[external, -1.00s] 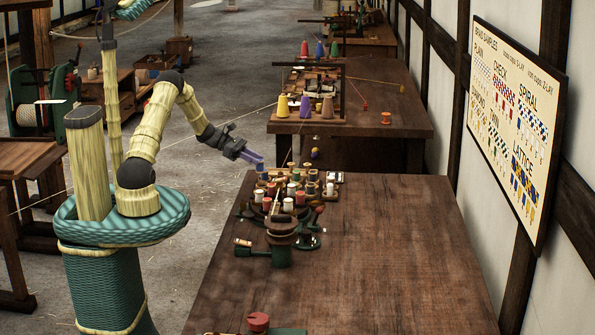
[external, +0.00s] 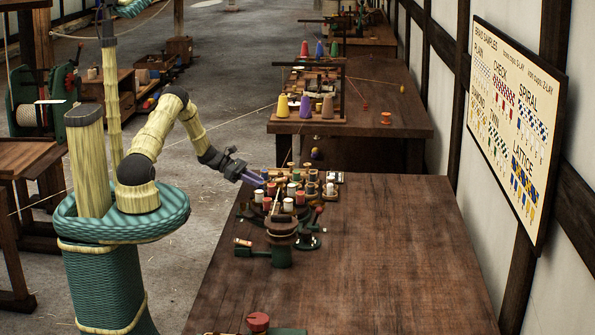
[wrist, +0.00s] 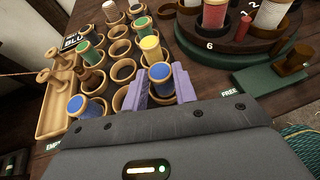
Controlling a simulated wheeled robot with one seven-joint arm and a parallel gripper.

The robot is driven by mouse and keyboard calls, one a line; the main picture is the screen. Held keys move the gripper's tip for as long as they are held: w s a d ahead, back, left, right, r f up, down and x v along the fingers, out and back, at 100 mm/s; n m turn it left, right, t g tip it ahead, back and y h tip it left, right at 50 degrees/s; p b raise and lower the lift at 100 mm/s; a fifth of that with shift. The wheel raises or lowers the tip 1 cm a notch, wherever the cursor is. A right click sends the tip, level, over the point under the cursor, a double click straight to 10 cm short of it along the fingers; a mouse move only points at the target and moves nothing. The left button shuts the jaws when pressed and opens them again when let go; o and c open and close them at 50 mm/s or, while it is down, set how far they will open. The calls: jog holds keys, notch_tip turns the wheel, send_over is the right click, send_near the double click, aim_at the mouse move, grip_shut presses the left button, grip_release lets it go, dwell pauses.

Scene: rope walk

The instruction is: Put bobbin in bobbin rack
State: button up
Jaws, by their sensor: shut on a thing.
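My gripper (wrist: 162,88) has its two purple fingers shut on a blue-topped bobbin (wrist: 160,72) in the wrist view. Its lower part is hidden, so I cannot tell whether it sits in a cup. The bobbin rack (wrist: 123,71) is a group of round wooden cups just left of and beyond the fingers. Some cups hold bobbins with blue, green or yellow tops; others are empty. In the external view my gripper (external: 257,181) points down at the left edge of the crowded bobbin area, where the held bobbin is too small to make out.
A round carousel (wrist: 215,45) with larger spools and number marks stands right of the rack. A green block marked FREE (wrist: 265,79) is nearer. A wooden tray (wrist: 52,122) with pegs lies at left. The table's front right (external: 370,270) is clear.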

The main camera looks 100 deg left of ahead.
jog(key=o, duration=0.9)
jog(key=shift+o, duration=0.2)
jog(key=shift+s+r, duration=0.15)
jog(key=b+v, duration=0.1)
jog(key=v, duration=1)
jog(key=shift+s+r+b, duration=0.2)
jog(key=shift+s+b, duration=0.15)
jog(key=shift+w, duration=0.1)
